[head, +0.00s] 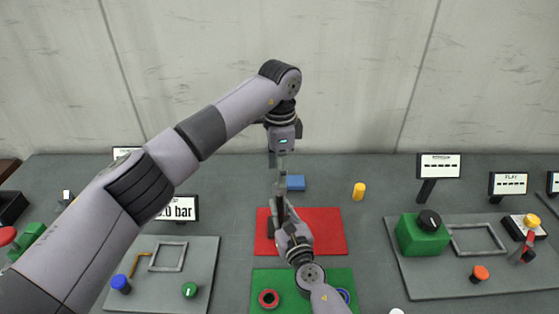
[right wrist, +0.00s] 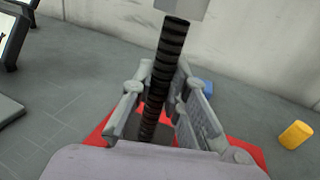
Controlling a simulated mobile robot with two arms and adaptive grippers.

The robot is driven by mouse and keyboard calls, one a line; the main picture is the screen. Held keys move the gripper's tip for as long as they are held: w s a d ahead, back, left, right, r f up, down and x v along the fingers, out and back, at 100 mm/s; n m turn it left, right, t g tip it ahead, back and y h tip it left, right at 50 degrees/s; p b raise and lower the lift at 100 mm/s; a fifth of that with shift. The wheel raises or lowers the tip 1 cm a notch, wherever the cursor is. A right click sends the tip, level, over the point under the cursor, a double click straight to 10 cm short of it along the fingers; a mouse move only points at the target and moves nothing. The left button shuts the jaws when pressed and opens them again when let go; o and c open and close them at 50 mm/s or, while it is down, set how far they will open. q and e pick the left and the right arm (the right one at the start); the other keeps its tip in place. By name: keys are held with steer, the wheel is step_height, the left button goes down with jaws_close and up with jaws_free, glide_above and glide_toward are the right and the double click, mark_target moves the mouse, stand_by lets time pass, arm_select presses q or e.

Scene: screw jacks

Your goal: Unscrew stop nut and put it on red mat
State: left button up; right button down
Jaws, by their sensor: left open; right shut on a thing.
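The red mat (head: 325,228) lies on the table in the middle of the head view. My right gripper (head: 283,207) is over its left part, shut on a black threaded rod (right wrist: 165,75). In the right wrist view the rod rises between the fingers (right wrist: 155,108), slightly tilted. A light grey block (right wrist: 180,7) is at the rod's top, cut off by the frame; I cannot tell if it is the stop nut or a gripper part. My left gripper (head: 277,160) is open, pointing down just above the right one. No stop nut can be made out clearly.
A green mat (head: 262,281) with a red ring (head: 268,299) and a blue ring (head: 344,296) lies in front. A blue block (head: 296,183) and yellow cylinder (head: 359,191) stand behind. Grey panels with knobs flank the mats, left (head: 210,250) and right (head: 430,285).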

arm_select(q)
steer(key=m, duration=0.6)
steer(key=shift+r+m, duration=0.3)
steer(key=shift+m, duration=0.1)
steer(key=m, duration=0.4)
steer(key=shift+r, duration=0.2)
steer(key=m, duration=0.4)
steer(key=shift+r+m, duration=0.15)
steer(key=shift+m, duration=0.25)
steer(key=m, duration=0.4)
steer(key=shift+r, duration=0.2)
steer(key=m, duration=0.4)
steer(key=shift+r+m, duration=0.15)
steer(key=shift+m, duration=0.15)
steer(key=m, duration=0.4)
steer(key=shift+r, duration=0.2)
steer(key=m, duration=0.4)
steer(key=shift+r+m, duration=0.15)
steer(key=shift+m, duration=0.15)
steer(key=m, duration=0.4)
steer(key=shift+r+m, duration=0.15)
steer(key=shift+m, duration=0.15)
step_height(320, 180, down, 8)
steer(key=shift+c, duration=0.5)
